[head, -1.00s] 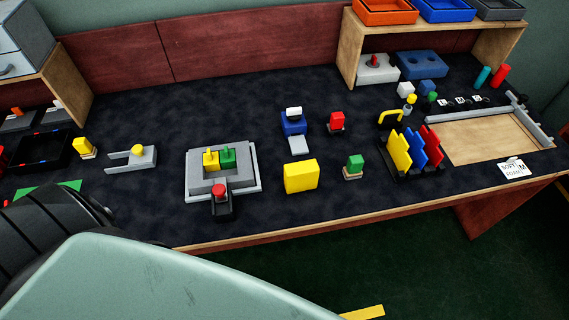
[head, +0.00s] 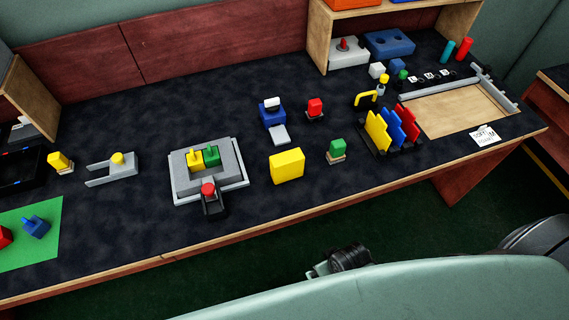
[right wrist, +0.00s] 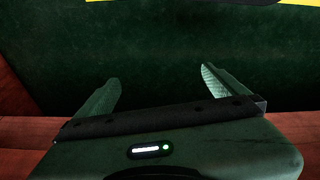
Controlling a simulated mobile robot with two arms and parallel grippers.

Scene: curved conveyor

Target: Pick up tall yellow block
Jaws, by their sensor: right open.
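A big plain yellow block (head: 286,166) stands near the table's front edge, in the middle of the head view, with free table around it. A smaller yellow block (head: 60,162) stands on a wooden base at the left. A thin upright yellow plate (head: 376,131) is in a black rack at the right. My right gripper (right wrist: 160,89) is open and empty in the right wrist view, with dark green floor behind its fingers. No yellow block shows between them. A dark part of my arm is low in the head view, in front of the table. My left gripper is out of view.
A grey fixture (head: 208,172) with yellow and green pieces is left of the big block. The wooden shelf (head: 316,40) stands at the back right.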

